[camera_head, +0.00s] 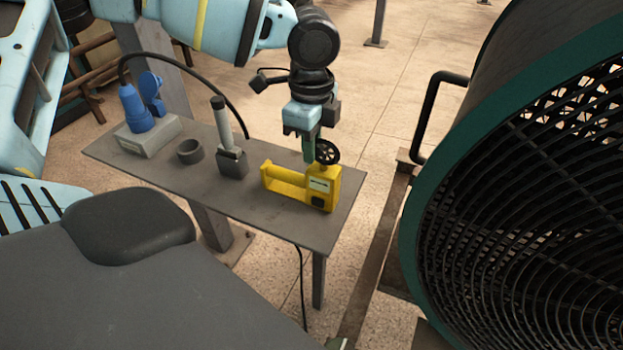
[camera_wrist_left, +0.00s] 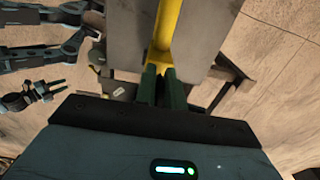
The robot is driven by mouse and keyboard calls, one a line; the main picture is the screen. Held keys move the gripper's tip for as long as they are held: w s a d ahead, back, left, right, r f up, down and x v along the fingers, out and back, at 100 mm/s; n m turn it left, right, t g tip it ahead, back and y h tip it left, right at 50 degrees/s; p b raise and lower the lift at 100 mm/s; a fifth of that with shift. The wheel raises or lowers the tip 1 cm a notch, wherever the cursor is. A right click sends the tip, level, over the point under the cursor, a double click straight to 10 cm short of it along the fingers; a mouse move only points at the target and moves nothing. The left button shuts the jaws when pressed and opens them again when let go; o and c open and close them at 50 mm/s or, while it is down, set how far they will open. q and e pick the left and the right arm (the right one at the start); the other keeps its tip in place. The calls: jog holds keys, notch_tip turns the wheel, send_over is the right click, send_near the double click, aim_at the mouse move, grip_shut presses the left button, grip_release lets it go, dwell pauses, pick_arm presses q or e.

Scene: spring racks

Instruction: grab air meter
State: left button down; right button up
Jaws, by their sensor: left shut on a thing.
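The yellow air meter (camera_head: 322,185), with a small grey display and a black wheel, is at the right end of the grey table (camera_head: 120,164). It appears to rest on the tabletop. My left gripper (camera_head: 309,150) comes down from above and is shut on the air meter's upper part, beside the wheel. In the left wrist view the green fingers (camera_wrist_left: 160,82) close around the yellow body (camera_wrist_left: 166,30). Another gripper (camera_wrist_left: 52,88), apparently my right one, shows small at the left of that view; its opening is unclear.
A blue plug device (camera_head: 133,108) on a grey block, a dark ring (camera_head: 190,151) and a grey cylinder tool (camera_head: 222,125) in a holder stand left along the table. A black cable arches above them. A large green-rimmed fan (camera_head: 412,215) stands close on the right.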

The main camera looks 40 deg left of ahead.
pick_arm(q)
jog(key=shift+r, duration=0.1)
notch_tip(320, 180, up, 10)
jog(key=shift+f, duration=0.1)
dwell(0.6)
jog(key=shift+s+a, duration=0.1)
